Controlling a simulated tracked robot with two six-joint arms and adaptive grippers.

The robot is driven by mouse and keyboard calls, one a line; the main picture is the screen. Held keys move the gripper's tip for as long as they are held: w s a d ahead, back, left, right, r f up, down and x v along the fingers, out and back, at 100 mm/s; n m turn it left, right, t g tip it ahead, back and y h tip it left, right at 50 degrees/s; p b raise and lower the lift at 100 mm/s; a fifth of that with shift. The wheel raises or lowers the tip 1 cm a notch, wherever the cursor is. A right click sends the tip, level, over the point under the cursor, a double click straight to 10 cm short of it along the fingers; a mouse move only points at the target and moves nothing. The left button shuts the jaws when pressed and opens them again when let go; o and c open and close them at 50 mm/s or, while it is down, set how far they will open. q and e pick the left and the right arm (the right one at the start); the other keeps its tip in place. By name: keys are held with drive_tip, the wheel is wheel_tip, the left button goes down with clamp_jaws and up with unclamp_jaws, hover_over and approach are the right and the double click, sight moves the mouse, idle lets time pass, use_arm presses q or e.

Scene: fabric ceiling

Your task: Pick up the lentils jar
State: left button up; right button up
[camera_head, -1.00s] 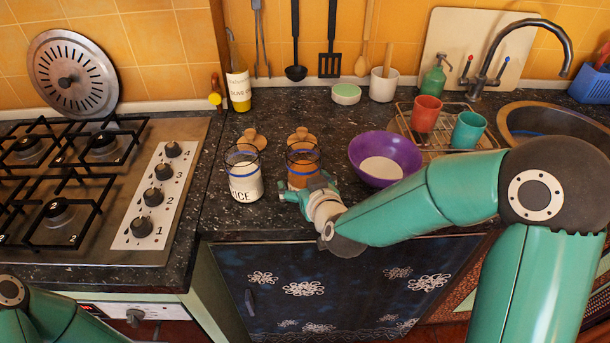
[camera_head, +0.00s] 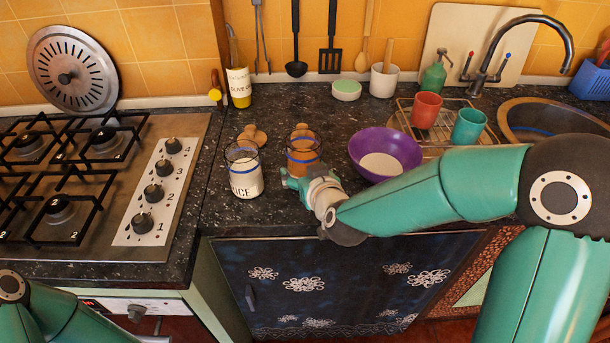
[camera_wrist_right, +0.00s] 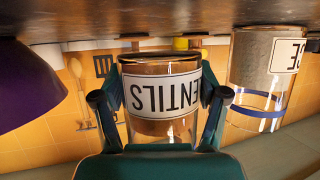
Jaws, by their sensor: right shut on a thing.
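The lentils jar (camera_head: 303,160) is a clear jar with brown contents and a blue band; its label reads "LENTILS" upside down in the wrist view (camera_wrist_right: 160,95). My right gripper (camera_head: 298,181) is shut on the jar, with one finger on each side of it in the wrist view (camera_wrist_right: 162,100). In the wrist view a narrow gap shows between the jar's base and the counter, so it appears slightly raised. The gripper hides part of the jar in the head view. My left gripper is out of view; only part of that arm shows.
The rice jar (camera_head: 245,178) stands close on the left. Two cork lids, one by each jar (camera_head: 252,136) (camera_head: 302,131), lie behind. A purple bowl (camera_head: 370,148) is close on the right. The gas hob (camera_head: 182,150) is further left; an oil bottle (camera_head: 239,88) stands at the back.

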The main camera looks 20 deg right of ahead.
use_arm(q)
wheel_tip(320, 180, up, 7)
drive_tip(key=p, duration=0.6)
drive_tip(key=shift+p, duration=0.4)
use_arm(e)
wheel_tip(320, 180, up, 18)
drive_tip(key=shift+f, duration=0.1)
